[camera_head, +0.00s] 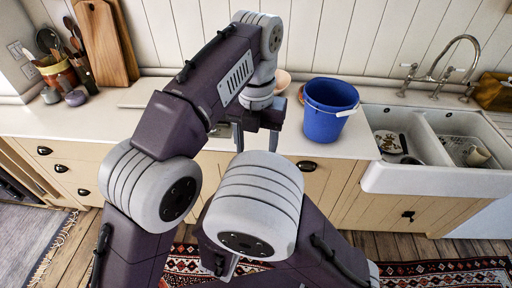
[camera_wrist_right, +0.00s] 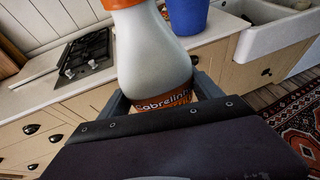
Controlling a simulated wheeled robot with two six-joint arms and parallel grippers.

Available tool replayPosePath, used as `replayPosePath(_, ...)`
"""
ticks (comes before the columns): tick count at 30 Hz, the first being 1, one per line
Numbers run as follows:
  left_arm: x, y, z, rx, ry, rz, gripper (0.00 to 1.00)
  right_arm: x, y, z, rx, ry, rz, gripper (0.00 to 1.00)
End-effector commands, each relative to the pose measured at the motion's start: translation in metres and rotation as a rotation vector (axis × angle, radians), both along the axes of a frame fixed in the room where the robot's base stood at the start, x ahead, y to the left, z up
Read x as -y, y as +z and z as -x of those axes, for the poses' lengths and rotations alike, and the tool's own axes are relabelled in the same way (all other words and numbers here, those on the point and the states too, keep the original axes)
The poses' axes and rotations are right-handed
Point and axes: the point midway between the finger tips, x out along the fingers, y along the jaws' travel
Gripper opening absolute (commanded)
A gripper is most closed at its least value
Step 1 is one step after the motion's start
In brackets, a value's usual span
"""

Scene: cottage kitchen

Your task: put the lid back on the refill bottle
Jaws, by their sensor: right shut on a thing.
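My right gripper (camera_wrist_right: 162,98) is shut on the bottle's lower part, one finger on each side. In the head view the bottle and most of that gripper are hidden by my own arm. My left gripper (camera_head: 255,138) points down at the counter's front edge, fingers apart, with nothing visible between them. I see no separate lid.
A blue bucket (camera_head: 325,112) stands on the counter (camera_head: 90,125), right of my left gripper. A pinkish rounded thing (camera_head: 283,80) is partly hidden behind that gripper. The double sink (camera_head: 410,178) is at right. A dark hob (camera_wrist_right: 85,58) shows in the wrist view. The left counter has free room.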

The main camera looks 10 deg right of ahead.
Motion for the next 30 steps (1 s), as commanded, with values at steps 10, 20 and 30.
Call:
replayPosePath(10,0.0,0.0,0.0,0.0,0.0,0.0,0.81,0.0,0.0,0.0,0.001,0.0,0.0,0.0)
replayPosePath(20,0.0,-0.003,0.0,-0.001,0.0,0.0,0.81,0.0,0.0,0.0,0.001,0.0,0.0,0.0)
replayPosePath(30,0.0,-0.045,0.0,0.001,0.15,0.001,0.81,0.0,0.001,0.0,0.001,0.0,0.0,0.0)
